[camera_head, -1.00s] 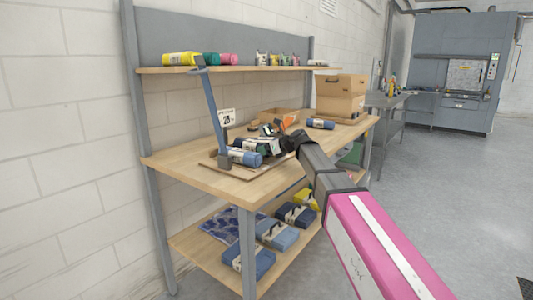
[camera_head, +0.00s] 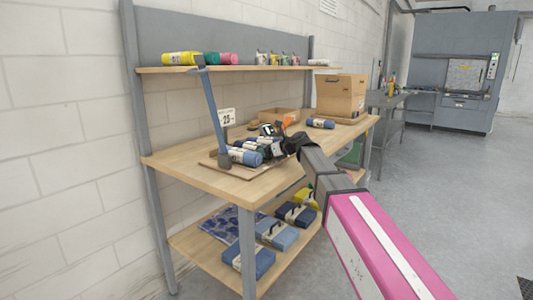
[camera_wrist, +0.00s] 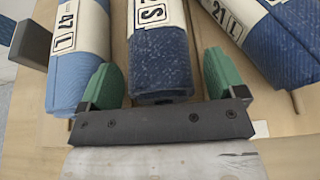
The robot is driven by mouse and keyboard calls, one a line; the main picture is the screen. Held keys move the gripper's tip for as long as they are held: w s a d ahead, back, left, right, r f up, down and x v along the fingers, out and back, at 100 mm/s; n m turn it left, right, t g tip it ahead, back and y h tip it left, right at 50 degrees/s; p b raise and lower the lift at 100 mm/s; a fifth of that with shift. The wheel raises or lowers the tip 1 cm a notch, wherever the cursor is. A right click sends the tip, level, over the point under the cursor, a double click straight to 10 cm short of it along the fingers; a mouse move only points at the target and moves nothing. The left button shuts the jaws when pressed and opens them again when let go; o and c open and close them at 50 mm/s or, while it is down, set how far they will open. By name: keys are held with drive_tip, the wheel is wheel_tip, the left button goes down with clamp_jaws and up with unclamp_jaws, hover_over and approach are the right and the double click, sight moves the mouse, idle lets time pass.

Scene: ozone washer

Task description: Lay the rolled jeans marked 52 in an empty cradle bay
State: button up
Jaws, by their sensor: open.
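In the wrist view, my gripper (camera_wrist: 160,85) is open, with one green finger on each side of the end of a dark blue rolled pair of jeans (camera_wrist: 160,60). Its white label is only partly in view, so I cannot read the whole mark. A light blue roll (camera_wrist: 75,75) lies to its left and another dark blue roll (camera_wrist: 280,50) to its right, both labelled. In the head view, my gripper (camera_head: 284,147) is over the rolls on the board (camera_head: 229,170); its fingers are hard to see. A light blue roll (camera_head: 245,156) lies at the board's front. I cannot make out the cradle bays.
A blue post (camera_head: 213,110) with a numbered sign (camera_head: 227,117) stands at the left of the board. Another blue roll (camera_head: 320,123) lies farther right on the bench (camera_head: 190,173), before a cardboard box (camera_head: 340,94). A shelf (camera_head: 240,68) runs above, and folded clothes lie below.

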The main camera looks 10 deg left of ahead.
drive_tip(key=v, duration=1.1)
drive_tip(key=shift+s+d, duration=0.1)
drive_tip(key=shift+d, duration=0.1)
